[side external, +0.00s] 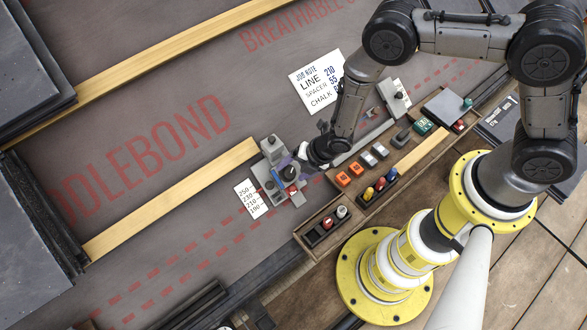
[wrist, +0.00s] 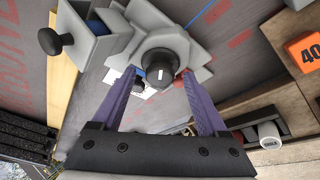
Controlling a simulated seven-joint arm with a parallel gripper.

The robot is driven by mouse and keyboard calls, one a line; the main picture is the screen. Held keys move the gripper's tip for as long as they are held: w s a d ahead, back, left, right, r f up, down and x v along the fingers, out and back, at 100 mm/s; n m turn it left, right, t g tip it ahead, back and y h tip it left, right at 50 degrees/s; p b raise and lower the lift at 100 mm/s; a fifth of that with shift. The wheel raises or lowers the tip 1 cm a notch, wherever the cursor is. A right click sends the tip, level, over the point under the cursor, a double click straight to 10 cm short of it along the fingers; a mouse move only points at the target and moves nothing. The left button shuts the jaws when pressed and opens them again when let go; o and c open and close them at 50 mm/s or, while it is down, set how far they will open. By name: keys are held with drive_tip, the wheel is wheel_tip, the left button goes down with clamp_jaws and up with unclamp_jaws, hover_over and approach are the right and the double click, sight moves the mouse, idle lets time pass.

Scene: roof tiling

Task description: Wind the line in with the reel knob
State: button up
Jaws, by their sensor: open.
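The reel knob (wrist: 160,67), black with a white mark on top, sits on a grey housing (wrist: 190,47) in the wrist view. In the side view the grey device (side external: 270,147) stands at the right end of a wooden batten. My gripper (wrist: 158,78) is open, with one purple finger on each side of the knob. Whether either finger touches it I cannot tell. In the side view my gripper (side external: 287,164) is over the device and hides part of it. A second black knob (wrist: 50,41) sticks out at the left of the device.
A number card (side external: 250,199) lies left of the device; a job note (side external: 317,80) reads line 210. A wooden tray (side external: 410,158) with orange, grey and coloured pieces is close on the right. Battens (side external: 170,200) cross the dark underlay.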

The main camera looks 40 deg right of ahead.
drive_tip(key=shift+f, duration=0.1)
clamp_jaws()
idle(0.4)
